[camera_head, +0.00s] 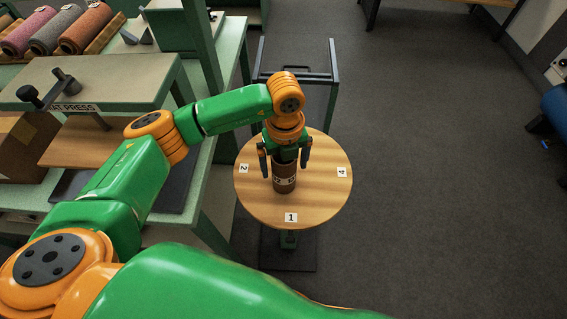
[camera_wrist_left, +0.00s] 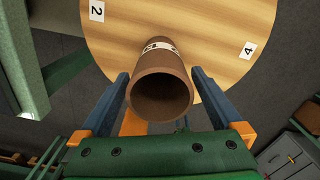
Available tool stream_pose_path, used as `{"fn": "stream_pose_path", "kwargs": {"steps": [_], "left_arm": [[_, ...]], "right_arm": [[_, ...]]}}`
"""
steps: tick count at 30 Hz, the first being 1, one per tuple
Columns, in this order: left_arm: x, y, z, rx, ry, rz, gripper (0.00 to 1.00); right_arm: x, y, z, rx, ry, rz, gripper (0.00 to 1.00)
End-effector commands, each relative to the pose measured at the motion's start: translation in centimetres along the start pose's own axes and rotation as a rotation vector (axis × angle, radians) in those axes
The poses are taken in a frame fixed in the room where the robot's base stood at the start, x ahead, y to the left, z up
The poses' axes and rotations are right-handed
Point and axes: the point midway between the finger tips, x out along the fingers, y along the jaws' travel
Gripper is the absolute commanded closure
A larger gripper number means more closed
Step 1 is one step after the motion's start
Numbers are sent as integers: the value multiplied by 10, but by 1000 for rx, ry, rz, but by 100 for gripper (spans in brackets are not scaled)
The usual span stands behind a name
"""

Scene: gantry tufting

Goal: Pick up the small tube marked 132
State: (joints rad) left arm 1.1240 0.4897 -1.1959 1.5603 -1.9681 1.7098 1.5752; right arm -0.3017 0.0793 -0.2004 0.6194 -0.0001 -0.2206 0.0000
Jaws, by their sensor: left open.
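A small brown tube (camera_head: 285,181) with a white label band stands upright on a round wooden table (camera_head: 318,200). My left gripper (camera_head: 285,163) is open above the table, with one finger on each side of the tube. In the left wrist view the gripper (camera_wrist_left: 160,95) shows a gap between each blue finger and the tube. My right gripper is not in view.
The round top carries number cards 1 (camera_head: 291,217), 2 (camera_head: 244,168) and 4 (camera_head: 342,171) near its rim. A green-framed bench with a heat press (camera_head: 90,85) stands at the left. Several rolls (camera_head: 57,30) lie behind it. Grey floor (camera_head: 440,190) to the right is clear.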

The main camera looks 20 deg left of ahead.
Motion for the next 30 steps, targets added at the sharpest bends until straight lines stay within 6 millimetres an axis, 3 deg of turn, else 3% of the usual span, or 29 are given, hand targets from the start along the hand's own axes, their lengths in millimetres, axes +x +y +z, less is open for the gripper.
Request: {"fn": "stream_pose_path", "kwargs": {"steps": [1, 5, 11, 18, 21, 30], "left_arm": [[6, 0, -1, 0, 4, 4, 0], [24, 0, 0, 0, 2, 1, 0], [27, -1, 0, 2, 0, -1, 0], [27, -1, 0, 2, 1, -1, 62], [26, -1, 0, 2, 1, -2, 84], [20, -2, 0, 1, 0, -4, 84]], "right_arm": [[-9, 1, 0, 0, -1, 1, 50], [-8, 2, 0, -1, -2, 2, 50], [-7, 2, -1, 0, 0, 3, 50], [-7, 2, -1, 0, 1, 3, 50], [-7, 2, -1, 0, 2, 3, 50], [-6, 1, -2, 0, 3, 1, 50]]}}
